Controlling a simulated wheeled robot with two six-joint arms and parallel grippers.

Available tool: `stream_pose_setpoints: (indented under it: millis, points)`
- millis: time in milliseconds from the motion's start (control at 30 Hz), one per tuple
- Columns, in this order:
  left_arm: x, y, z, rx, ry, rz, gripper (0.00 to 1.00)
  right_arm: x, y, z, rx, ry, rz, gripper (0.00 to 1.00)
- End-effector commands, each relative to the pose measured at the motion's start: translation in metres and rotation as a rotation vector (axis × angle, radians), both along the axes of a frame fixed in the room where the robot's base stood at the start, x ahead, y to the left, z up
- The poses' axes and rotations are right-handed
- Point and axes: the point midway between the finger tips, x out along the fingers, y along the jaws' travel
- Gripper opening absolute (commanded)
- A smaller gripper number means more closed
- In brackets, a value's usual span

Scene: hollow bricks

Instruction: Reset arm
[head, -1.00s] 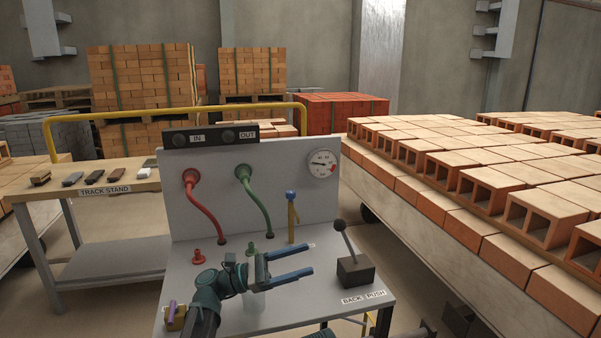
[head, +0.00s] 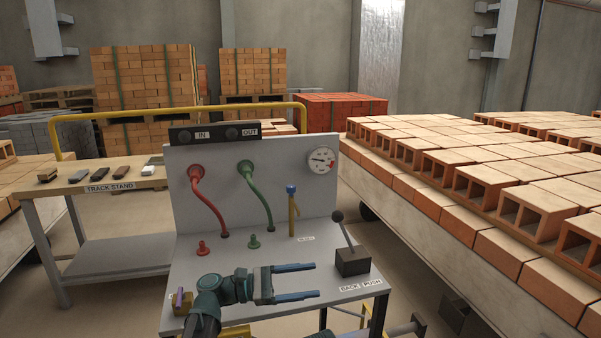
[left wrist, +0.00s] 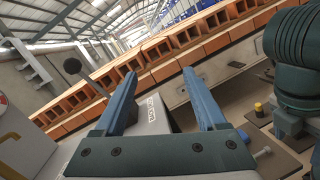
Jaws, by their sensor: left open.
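My left gripper (head: 316,280) is open and empty above the front part of the grey control stand (head: 285,318). Its blue fingers point right, toward the black lever block (head: 352,262) with its ball-topped lever, and are apart from it.
A red hose (head: 208,205) and a green hose (head: 260,195) hang on the stand's upright panel beside a gauge (head: 321,160). A blue-topped valve (head: 291,190) stands near them. A cart of hollow bricks (head: 480,190) fills the right. The track stand table (head: 115,255) is at left.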

Motion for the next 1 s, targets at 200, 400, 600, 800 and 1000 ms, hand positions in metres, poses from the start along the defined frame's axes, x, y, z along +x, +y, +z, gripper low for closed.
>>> stream_pose_setpoints:
  millis: [200,400,600,800,1000]
  points:
    - [-0.017,-0.007,-0.046,0.217,-0.131,0.002,0.73,0.0,0.0,0.0,0.0,0.0,0.0,0.73]
    - [-0.04,0.002,-0.112,0.536,-0.336,-0.049,0.73,0.0,0.0,0.0,0.0,0.0,0.0,0.73]
    - [-0.069,0.044,-0.185,0.93,-0.598,-0.22,0.73,0.0,0.0,0.0,0.0,0.0,0.0,0.73]
    - [-0.091,0.1,-0.227,1.241,-0.805,-0.463,0.73,0.0,0.0,0.0,0.0,0.0,0.0,0.73]
    - [-0.108,0.153,-0.243,1.451,-0.937,-0.715,0.73,0.0,0.0,0.0,0.0,0.0,0.0,0.73]
